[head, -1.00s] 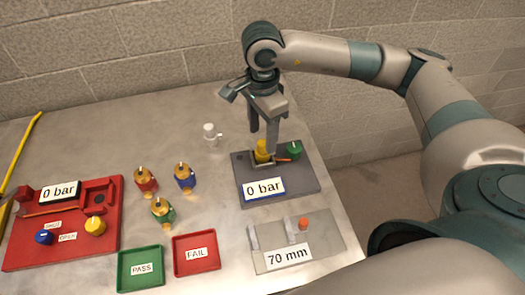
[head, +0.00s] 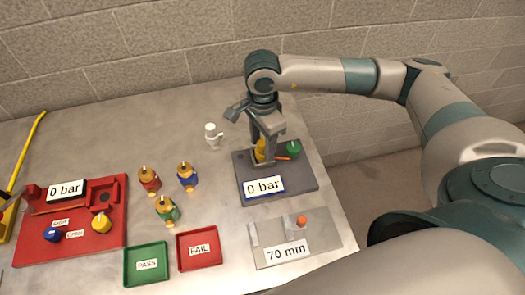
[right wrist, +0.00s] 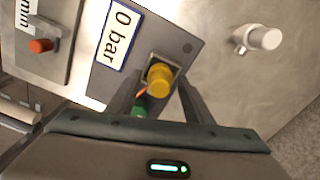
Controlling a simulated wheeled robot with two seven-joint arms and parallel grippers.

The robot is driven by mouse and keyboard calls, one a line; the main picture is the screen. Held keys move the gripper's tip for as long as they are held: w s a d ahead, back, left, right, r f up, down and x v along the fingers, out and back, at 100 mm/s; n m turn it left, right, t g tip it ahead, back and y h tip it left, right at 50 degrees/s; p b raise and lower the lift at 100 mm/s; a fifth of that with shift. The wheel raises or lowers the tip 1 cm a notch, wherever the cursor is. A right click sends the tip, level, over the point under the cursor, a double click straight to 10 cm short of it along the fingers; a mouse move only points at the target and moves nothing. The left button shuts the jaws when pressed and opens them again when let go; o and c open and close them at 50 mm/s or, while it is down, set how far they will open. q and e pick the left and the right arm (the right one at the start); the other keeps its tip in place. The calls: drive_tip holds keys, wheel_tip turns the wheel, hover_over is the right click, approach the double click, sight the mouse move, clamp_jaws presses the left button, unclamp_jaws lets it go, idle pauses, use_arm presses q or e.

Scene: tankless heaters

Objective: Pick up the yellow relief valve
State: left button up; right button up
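The yellow relief valve (head: 260,148) stands upright in the socket of the grey test block (head: 308,190). In the right wrist view the yellow valve (right wrist: 160,78) shows from above, between my fingers. My right gripper (head: 267,150) points down over it, open, with its fingers (right wrist: 160,100) on either side of the valve and a visible gap to it. In the head view the fingers partly hide the valve.
A green knob (head: 292,148) is close to the gripper's right. A white fitting (head: 212,133) stands behind left. Several coloured valves (head: 165,208), PASS (head: 147,262) and FAIL (head: 199,250) trays, a 70 mm gauge plate (head: 325,250) and a red station (head: 85,245) are nearby.

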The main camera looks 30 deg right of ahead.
drive_tip(key=c, duration=1)
drive_tip(key=shift+o, duration=0.2)
drive_tip(key=shift+r, duration=0.1)
drive_tip(key=shift+w+r+b, duration=0.1)
drive_tip(key=shift+r+b, duration=0.3)
drive_tip(key=shift+b, duration=0.05)
drive_tip(key=r+b, duration=0.2)
drive_tip(key=r, duration=0.1)
drive_tip(key=shift+s+r, duration=0.1)
drive_tip(key=shift+s, duration=0.3)
drive_tip(key=s+d+r+b, duration=0.2)
drive_tip(key=s+r, duration=0.4)
drive_tip(key=s, duration=0.5)
drive_tip(key=shift+r+b, duration=0.4)
drive_tip(key=shift+b, duration=0.4)
